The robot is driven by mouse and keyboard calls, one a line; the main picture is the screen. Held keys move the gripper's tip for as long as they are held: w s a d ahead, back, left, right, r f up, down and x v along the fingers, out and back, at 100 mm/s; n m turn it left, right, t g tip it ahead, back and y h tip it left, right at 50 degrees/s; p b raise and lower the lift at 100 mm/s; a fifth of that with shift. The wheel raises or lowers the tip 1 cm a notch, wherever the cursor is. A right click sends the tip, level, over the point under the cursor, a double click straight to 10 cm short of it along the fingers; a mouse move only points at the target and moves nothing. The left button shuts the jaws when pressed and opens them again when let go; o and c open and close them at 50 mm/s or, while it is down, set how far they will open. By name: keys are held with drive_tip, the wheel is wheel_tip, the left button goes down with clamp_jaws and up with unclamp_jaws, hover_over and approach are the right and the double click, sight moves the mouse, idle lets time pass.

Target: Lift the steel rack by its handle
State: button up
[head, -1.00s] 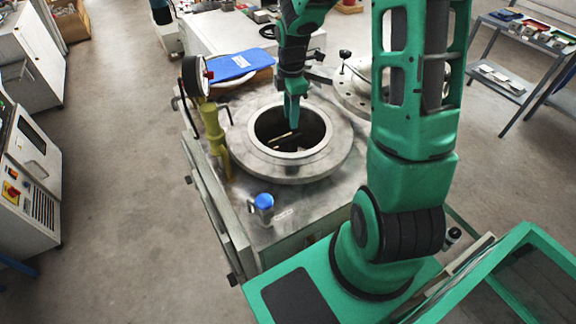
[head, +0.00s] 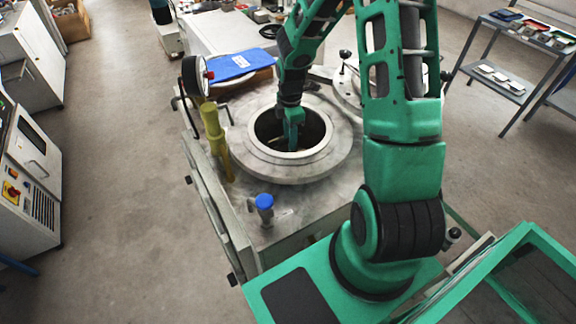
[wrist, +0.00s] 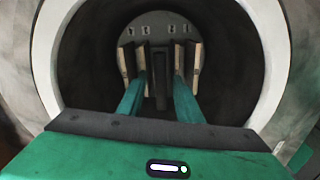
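My gripper (head: 292,146) reaches down through the round opening of the metal vessel (head: 250,160). In the wrist view my gripper (wrist: 161,82) is open, its two green fingers apart and pointing into the vessel. The steel rack (wrist: 158,28) sits inside, a grey plate with small holes, with pale tiles (wrist: 196,70) standing on both sides. A dark upright piece (wrist: 158,62), perhaps the handle, shows between the fingers, beyond their tips or level with them; I cannot tell which. I see no contact. In the head view my gripper and the vessel rim hide most of the rack.
The vessel's rim (wrist: 46,50) surrounds my gripper closely. A yellow valve body (head: 214,140) with a dial gauge (head: 192,78) stands left of the opening. A blue-capped fitting (head: 264,203) is in front. A blue folder (head: 228,67) lies behind, and a flange lid is at the right.

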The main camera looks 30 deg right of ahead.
drive_tip(key=shift+f, duration=0.3)
clamp_jaws()
idle(1.3)
